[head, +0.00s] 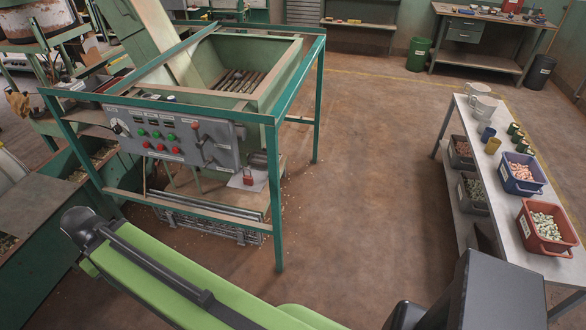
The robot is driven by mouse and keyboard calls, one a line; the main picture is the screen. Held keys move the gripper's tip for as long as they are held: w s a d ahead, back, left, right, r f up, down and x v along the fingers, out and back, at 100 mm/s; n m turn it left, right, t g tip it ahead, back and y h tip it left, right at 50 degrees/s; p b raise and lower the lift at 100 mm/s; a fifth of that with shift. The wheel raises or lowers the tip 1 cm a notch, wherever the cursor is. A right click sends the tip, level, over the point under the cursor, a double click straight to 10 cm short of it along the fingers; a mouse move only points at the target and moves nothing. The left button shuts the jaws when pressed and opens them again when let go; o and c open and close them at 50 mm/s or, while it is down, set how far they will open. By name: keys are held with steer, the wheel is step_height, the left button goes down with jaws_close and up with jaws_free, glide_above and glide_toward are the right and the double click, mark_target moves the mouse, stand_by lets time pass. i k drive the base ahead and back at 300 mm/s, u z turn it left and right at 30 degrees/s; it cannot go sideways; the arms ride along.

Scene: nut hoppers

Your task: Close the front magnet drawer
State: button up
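A green-framed hopper stands at upper left, with dark parallel bars (238,81) inside its open top that look like a magnet grate. A grey control panel (176,137) with buttons and a lever is on its front. A small grey metal part (257,159) sticks out beside the panel, with a red item (248,177) below it. I cannot tell for sure which part is the front magnet drawer, or how far open it is. My green arm crosses the bottom of the view, below the hopper. My gripper is not in view.
A metal table (487,170) at right holds a blue bin (521,186), a red bin (527,232), cups and jugs. A workbench (476,39) and green bucket (418,52) stand at the back. Metal racks (212,220) sit low under the hopper. The middle floor is clear.

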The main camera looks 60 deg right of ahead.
mark_target(259, 159)
steer(key=k, duration=1)
steer(key=z, duration=1.55)
steer(key=i, duration=1)
